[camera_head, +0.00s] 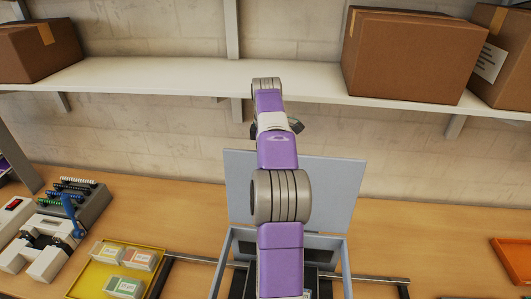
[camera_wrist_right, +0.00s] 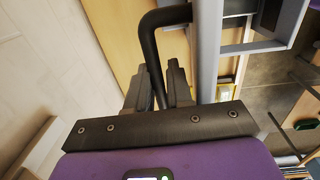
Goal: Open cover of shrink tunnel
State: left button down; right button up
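The shrink tunnel (camera_head: 346,268) is a grey box-like frame on the bench in the head view. Its flat grey cover (camera_head: 335,190) stands raised, tilted up at the back. My purple arm stretches over the middle of the tunnel and hides much of its inside. In the right wrist view, the black bar handle (camera_wrist_right: 151,42) joins the grey cover (camera_wrist_right: 207,50) and runs down between the fingers of my right gripper (camera_wrist_right: 159,72). The fingers are apart, with a small gap visible beside the bar. My left gripper is not in view.
A white shelf (camera_head: 180,75) with cardboard boxes (camera_head: 410,55) hangs above the bench. A yellow tray (camera_head: 88,272) with small packs and several devices stand at the left. An orange tray (camera_head: 510,262) lies at the right. The bench between tunnel and orange tray is mostly clear.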

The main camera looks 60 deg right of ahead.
jog(key=o, duration=0.3)
jog(key=shift+d, duration=0.2)
jog(key=shift+a+r, duration=0.1)
jog(key=shift+r, duration=0.1)
jog(key=shift+a+r, duration=0.1)
jog(key=shift+r, duration=3.15)
jog(key=shift+a+r, duration=0.2)
jog(key=shift+r, duration=0.2)
